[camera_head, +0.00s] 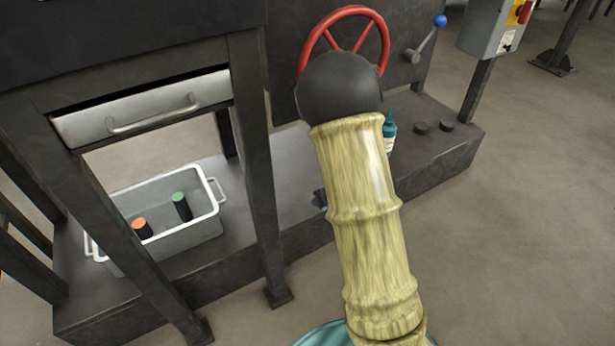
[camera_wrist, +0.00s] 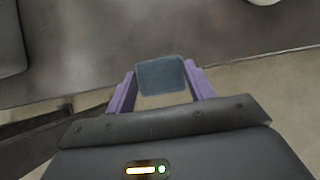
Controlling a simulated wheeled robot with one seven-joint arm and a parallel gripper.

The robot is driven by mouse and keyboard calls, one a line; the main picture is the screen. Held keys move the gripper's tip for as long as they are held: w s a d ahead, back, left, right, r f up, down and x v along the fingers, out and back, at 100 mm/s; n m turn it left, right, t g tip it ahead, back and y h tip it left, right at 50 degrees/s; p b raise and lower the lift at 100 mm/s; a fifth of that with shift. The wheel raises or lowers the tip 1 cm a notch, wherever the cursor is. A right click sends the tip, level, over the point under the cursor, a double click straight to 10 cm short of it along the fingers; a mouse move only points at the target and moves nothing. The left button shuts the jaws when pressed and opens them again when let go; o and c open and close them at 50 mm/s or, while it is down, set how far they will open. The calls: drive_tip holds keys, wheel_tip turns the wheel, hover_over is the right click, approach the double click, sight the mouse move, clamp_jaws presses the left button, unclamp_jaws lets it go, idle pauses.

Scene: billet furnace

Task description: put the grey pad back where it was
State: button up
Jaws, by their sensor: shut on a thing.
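The grey pad (camera_wrist: 162,82) is a small, square, blue-grey piece in the wrist view. My gripper (camera_wrist: 160,72) is shut on it, with one purple finger on each side of the pad. A dark grey surface lies beyond the pad, and its edge runs behind the fingers. I cannot tell the gap between pad and surface.
In the head view a grey crate (camera_head: 205,229) with an orange-topped and a green-topped cylinder stands on the dark plinth (camera_head: 445,140) at left. Also there are a drawer (camera_head: 140,112), a red handwheel (camera_head: 362,12), a teal bottle (camera_head: 390,130) and two dark discs (camera_head: 422,127).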

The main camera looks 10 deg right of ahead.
drive_tip(key=w+a+p, duration=0.1)
drive_tip(key=w, duration=0.2)
drive_tip(key=w+p, duration=0.2)
drive_tip(key=w, duration=0.1)
drive_tip(key=w+a+p, duration=0.1)
drive_tip(key=w+p, duration=0.1)
drive_tip(key=shift+w+a+r, duration=0.2)
drive_tip(key=shift+w+a, duration=0.15)
drive_tip(key=shift+w, duration=0.05)
drive_tip(key=shift+w+f, duration=0.2)
drive_tip(key=shift+a, duration=0.1)
drive_tip(key=shift+w+a+r+p, duration=0.1)
drive_tip(key=shift+w+p, duration=0.1)
drive_tip(key=shift+p, duration=0.2)
drive_tip(key=shift+w+f+b, duration=0.1)
drive_tip(key=shift+f+b, duration=1.3)
drive_tip(key=shift+f, duration=0.45)
